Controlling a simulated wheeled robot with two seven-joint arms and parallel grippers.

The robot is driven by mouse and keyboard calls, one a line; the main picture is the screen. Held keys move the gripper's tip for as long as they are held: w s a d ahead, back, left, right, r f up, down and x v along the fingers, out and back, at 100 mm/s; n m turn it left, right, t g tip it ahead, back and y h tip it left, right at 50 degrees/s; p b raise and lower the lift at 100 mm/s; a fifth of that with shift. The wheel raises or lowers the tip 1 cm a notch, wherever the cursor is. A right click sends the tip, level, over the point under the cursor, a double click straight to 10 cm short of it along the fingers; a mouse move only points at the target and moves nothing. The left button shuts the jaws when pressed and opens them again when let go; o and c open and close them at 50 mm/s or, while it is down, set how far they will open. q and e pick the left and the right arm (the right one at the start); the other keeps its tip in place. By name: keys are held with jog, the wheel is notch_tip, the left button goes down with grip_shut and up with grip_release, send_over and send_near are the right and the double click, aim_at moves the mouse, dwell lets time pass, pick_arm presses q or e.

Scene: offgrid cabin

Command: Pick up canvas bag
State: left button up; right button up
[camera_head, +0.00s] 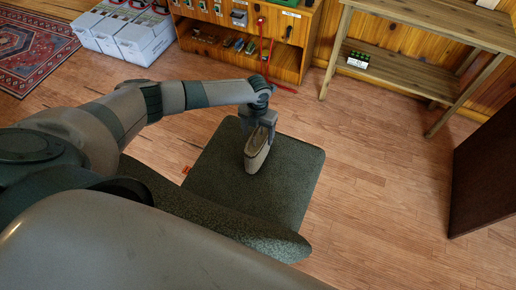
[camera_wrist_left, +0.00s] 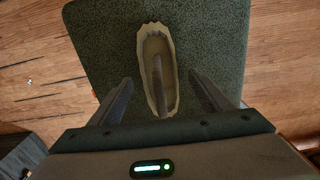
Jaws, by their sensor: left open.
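The canvas bag (camera_head: 257,152) is beige, narrow and open at the top. It stands on the dark green seat cushion (camera_head: 297,177). In the left wrist view the bag (camera_wrist_left: 145,68) shows from above, with its jagged rim and a strap or handle across its opening. My left gripper (camera_head: 262,125) is directly above the bag, pointing down. In the left wrist view its two fingers (camera_wrist_left: 162,98) are spread wide, one on each side of the bag's near end, with gaps between. The bag's lower part is hidden. My right gripper is not in view.
A wooden cabinet (camera_head: 285,62) with tools and a red cable is behind the seat. White boxes (camera_head: 145,42) stand back left.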

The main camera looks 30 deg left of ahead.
aim_at(258, 138)
pick_arm(q)
notch_tip(258, 138, down, 3)
jog(key=shift+r+p, duration=0.15)
jog(key=shift+p, duration=0.25)
jog(key=shift+w+f, duration=0.1)
jog(key=shift+f, duration=0.55)
jog(key=c, duration=1.8)
jog(key=shift+o, duration=0.2)
jog(key=shift+r, duration=0.1)
